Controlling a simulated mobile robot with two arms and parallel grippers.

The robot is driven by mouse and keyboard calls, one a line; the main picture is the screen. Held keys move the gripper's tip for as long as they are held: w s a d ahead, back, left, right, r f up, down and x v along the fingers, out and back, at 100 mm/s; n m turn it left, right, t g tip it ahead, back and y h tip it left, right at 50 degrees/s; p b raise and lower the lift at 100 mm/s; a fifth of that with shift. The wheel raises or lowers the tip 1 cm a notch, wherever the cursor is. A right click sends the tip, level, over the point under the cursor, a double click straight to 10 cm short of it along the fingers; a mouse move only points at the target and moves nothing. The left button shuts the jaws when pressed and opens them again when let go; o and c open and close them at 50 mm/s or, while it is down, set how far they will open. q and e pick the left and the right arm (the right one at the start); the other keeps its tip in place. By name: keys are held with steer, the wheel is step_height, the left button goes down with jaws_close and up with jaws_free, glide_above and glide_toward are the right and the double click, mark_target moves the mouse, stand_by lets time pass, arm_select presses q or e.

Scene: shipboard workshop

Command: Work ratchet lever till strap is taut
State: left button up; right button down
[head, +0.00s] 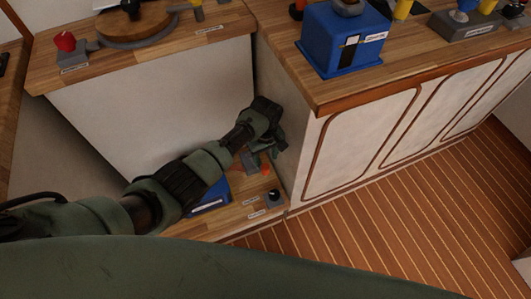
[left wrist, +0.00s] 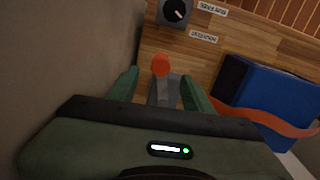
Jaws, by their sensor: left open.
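The ratchet lever is a grey bar with a round orange knob (left wrist: 160,65) in the left wrist view; the knob shows in the head view too (head: 266,169). My left gripper (left wrist: 160,80) is open, its two green fingers on either side of the grey bar, with the knob beyond the fingertips. I cannot tell whether the fingers touch the bar. In the head view the left gripper (head: 262,155) is low over the wooden shelf. My right gripper is not in view.
A grey unit with a black dial (left wrist: 176,11) sits on the shelf near the lever, with small labels beside it. A pale panel and a cabinet (head: 350,145) close in the shelf's back and right. The striped floor (head: 420,210) is clear.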

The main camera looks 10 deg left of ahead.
arm_select(q)
steer(key=shift+r, duration=0.3)
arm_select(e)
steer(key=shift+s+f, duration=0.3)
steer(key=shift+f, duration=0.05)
